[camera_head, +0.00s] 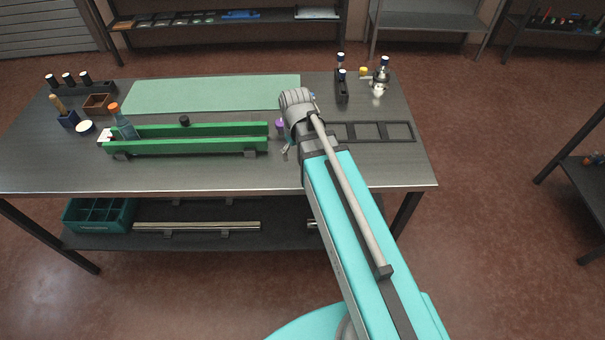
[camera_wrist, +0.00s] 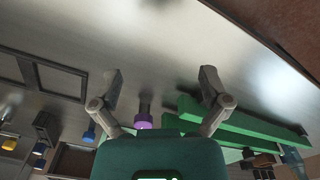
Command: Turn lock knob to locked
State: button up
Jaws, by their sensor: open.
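A purple knob-like part (camera_head: 280,124) shows just right of the long green fixture (camera_head: 190,147) on the workbench, partly hidden by my arm. In the wrist view the purple part (camera_wrist: 143,121) has a grey stem and appears between my fingers, without visible contact. A small black knob (camera_head: 184,121) stands at the green fixture's back rail. I cannot tell which of the two is the lock knob, nor its setting. My gripper (camera_wrist: 160,78) is open and empty, its fingers spread wide. In the head view it is mostly hidden behind my arm. The green fixture (camera_wrist: 250,128) lies right of the fingers.
An orange-capped bottle (camera_head: 122,122) stands at the fixture's left end. A dark three-part frame (camera_head: 413,132) lies right of my arm, with small bottles and holders behind it. A pale green mat (camera_head: 210,93) lies at the back. The bench front strip is clear.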

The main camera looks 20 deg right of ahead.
jog(key=s+f+m+b, duration=0.1)
jog(key=s+f+m, duration=0.1)
jog(key=s, duration=0.3)
jog(key=shift+s+m+b, duration=0.35)
jog(key=shift+m, duration=0.05)
dwell(1.3)
